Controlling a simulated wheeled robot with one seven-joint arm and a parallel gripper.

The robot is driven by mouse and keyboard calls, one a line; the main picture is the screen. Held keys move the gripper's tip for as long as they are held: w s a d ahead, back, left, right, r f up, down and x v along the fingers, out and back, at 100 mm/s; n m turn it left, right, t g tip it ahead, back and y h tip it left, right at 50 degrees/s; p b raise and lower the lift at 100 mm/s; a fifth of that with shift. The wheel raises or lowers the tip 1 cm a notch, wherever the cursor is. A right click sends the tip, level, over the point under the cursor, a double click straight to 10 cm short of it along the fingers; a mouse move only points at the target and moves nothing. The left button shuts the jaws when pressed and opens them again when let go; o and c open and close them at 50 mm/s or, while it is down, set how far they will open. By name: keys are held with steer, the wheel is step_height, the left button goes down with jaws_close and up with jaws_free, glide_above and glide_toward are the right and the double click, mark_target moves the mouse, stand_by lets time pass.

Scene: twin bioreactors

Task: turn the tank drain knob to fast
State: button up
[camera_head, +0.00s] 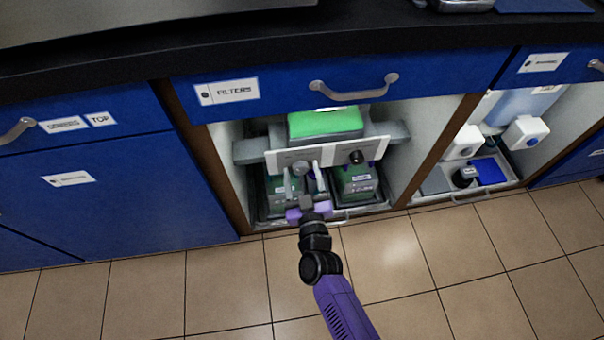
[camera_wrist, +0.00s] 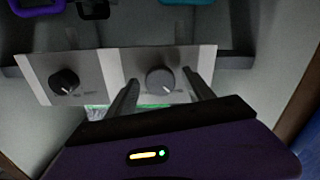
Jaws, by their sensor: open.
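A pale control panel (camera_head: 325,153) in the open cabinet bay carries two round knobs. The grey knob (camera_head: 301,167) is on its left and the black knob (camera_head: 356,157) on its right. In the wrist view the order is reversed: the black knob (camera_wrist: 64,82) is left and the grey knob (camera_wrist: 160,80) right. Their lettering is too small to read, so I cannot tell which is the tank drain knob. My gripper (camera_head: 302,174) is open in front of the panel. In the wrist view its fingers (camera_wrist: 160,78) stand either side of the grey knob, apparently without touching it.
Green-topped containers (camera_head: 357,184) stand below the panel in a tray, with a green block (camera_head: 325,122) above it. The drawer handle (camera_head: 353,90) juts out overhead. A wooden divider (camera_head: 437,150) bounds the bay on the right. The tiled floor (camera_head: 400,270) in front is clear.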

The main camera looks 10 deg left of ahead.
jaws_close()
steer(key=shift+m, duration=0.3)
steer(key=m, duration=0.3)
steer(key=shift+m, duration=0.3)
steer(key=m, duration=0.4)
steer(key=shift+m+b, duration=0.3)
steer(key=shift+b, duration=0.1)
steer(key=m+b, duration=0.1)
steer(key=m, duration=0.3)
steer(key=shift+m+b, duration=0.6)
steer(key=shift+m, duration=1.9)
